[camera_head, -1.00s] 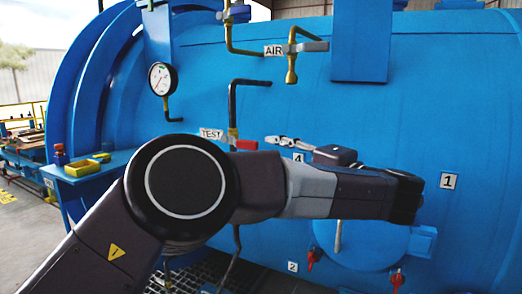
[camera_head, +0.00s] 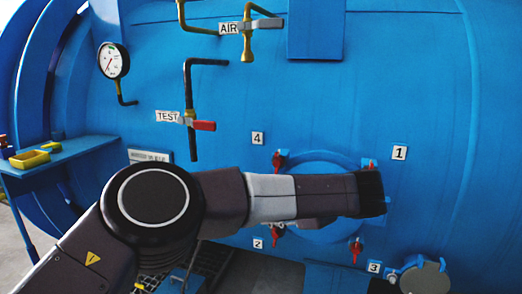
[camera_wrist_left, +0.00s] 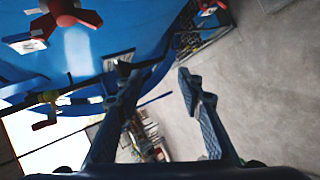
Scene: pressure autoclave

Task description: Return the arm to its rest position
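My left arm (camera_head: 225,195) comes in from the lower left of the head view and stretches to the right in front of the blue autoclave (camera_head: 330,100). Its dark wrist end lies over the lower part of the round blue hatch (camera_head: 325,168). The gripper itself is hidden behind the arm in the head view. In the left wrist view my left gripper (camera_wrist_left: 153,76) has its two fingers spread, with nothing between them. My right gripper does not show.
The TEST valve with a red handle (camera_head: 205,126) and the AIR valve (camera_head: 247,40) are on the vessel above the arm. A pressure gauge (camera_head: 113,60) is at upper left. A blue shelf (camera_head: 85,150) holds yellow trays. Red clamps (camera_head: 357,250) surround the hatch.

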